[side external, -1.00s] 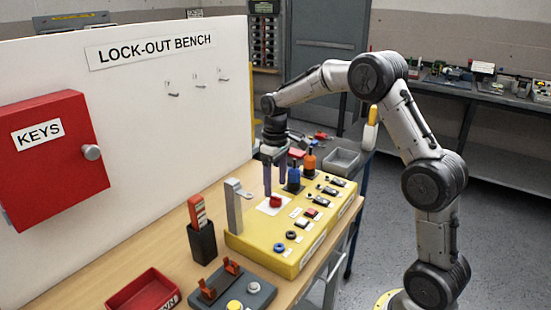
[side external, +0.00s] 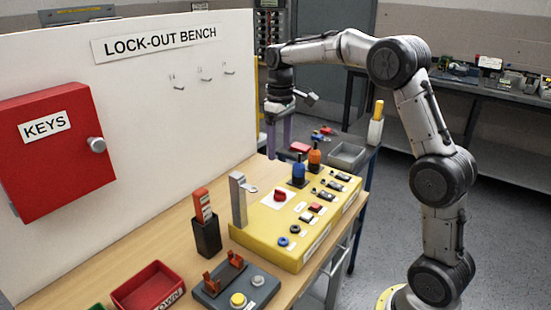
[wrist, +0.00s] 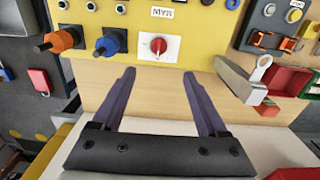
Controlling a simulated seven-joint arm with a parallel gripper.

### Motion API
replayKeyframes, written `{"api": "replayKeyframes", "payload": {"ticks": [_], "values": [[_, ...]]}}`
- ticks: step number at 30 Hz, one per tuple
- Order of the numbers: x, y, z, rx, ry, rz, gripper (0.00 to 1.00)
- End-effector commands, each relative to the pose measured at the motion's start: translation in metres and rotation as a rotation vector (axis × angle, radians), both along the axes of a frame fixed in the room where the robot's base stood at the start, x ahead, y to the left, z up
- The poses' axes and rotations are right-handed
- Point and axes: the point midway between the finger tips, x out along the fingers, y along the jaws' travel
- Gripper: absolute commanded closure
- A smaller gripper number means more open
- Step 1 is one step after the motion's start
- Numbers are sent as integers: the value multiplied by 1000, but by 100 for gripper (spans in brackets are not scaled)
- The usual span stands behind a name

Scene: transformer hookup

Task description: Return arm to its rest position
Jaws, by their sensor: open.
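My gripper (side external: 279,142) is open and empty, raised above the back edge of the bench, with its purple fingers pointing down. In the wrist view my gripper (wrist: 158,80) shows its two fingers spread apart with nothing between them. The red knob (side external: 279,195) on its white plate stands on the yellow panel (side external: 262,240), clear of the fingers.
A grey upright bracket (side external: 238,200) stands at the panel's left end. Blue (side external: 299,172) and orange (side external: 315,158) handles rise at its back. The white board (side external: 130,130) with a red KEYS box (side external: 50,150) borders the left. A red tray (side external: 150,290) sits in front.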

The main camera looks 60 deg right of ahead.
Motion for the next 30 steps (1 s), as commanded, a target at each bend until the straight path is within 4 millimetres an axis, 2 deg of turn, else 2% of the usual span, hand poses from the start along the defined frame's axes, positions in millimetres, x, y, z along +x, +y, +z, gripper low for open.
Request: {"api": "replayKeyframes", "payload": {"ticks": [3,5,9,12,15,20,24,27,30], "values": [[-3,13,30,-18,-61,27,24],[-13,25,48,-26,-94,46,24],[-55,58,85,-43,-173,93,24],[-91,78,99,-49,-230,113,24],[-127,95,104,-52,-287,122,24],[-187,116,95,-47,-376,122,24],[-234,128,68,-33,-445,104,24],[-257,131,43,-20,-473,80,24],[-271,133,21,-10,-481,49,24]]}}
